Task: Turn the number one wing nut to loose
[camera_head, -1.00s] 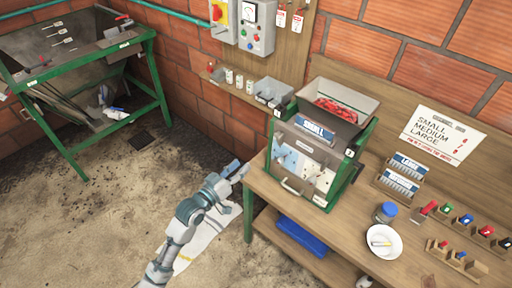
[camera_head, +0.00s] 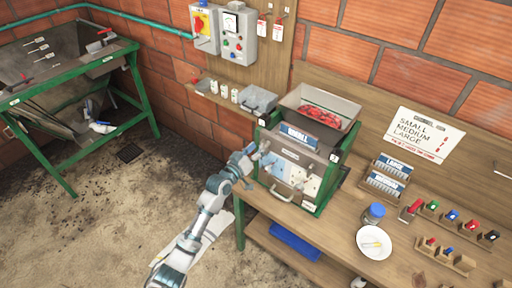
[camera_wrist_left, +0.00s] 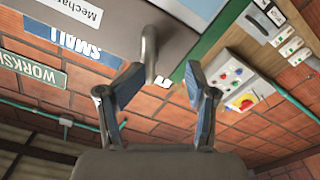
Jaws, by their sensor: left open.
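The pulper (camera_head: 305,150) is a green-framed machine on the wooden bench, with a blue SMALL sign on its front and a tray of red fruit on top. A small "1" tag (camera_head: 262,122) marks its upper left corner. My left gripper (camera_head: 252,152) is at the machine's left front edge, just below this tag. In the left wrist view, the left gripper (camera_wrist_left: 158,85) is open, with a grey curved metal piece (camera_wrist_left: 150,50) between its fingers. This may be the number one wing nut; its full shape is hidden. My right gripper is not in view.
A shelf (camera_head: 215,92) holds small white cups and a grey bin. To the right on the bench are a white plate (camera_head: 374,243), a blue-lidded jar (camera_head: 372,213) and several coloured pieces. A green-legged trough stands left.

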